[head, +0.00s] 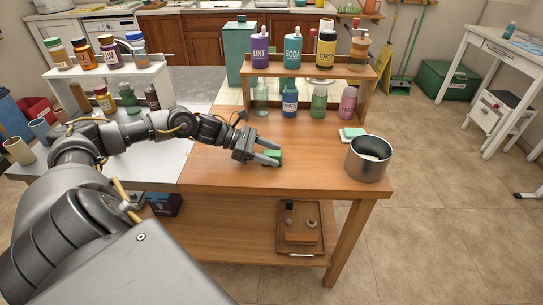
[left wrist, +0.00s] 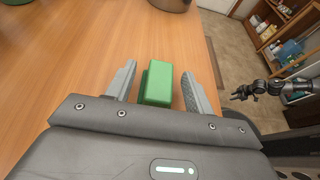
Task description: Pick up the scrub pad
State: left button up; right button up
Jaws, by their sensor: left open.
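A green block, which looks like the scrub pad (left wrist: 158,84), stands between the two fingers of my left gripper (left wrist: 154,86) in the left wrist view. The fingers are open, with a gap on each side of the pad. In the head view my left gripper (head: 274,154) is low over the front middle of the wooden table, with the green pad (head: 274,158) at its fingertips.
A metal pot (head: 368,162) stands at the table's right front corner. A wooden rack (head: 308,70) with several bottles on and under it stands behind. Bare wooden tabletop (head: 225,175) lies around the gripper. A tray (head: 301,237) is on the lower shelf.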

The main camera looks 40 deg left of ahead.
pick_arm(q)
jog(key=shift+x, duration=1.4)
pick_arm(e)
jog(key=shift+s+d+f, duration=0.4)
jog(key=shift+s+f, duration=0.1)
jog(key=shift+s, duration=0.25)
pick_arm(q)
jog(key=shift+c, duration=0.4)
jog(key=c, duration=0.7)
jog(key=shift+r, duration=0.15)
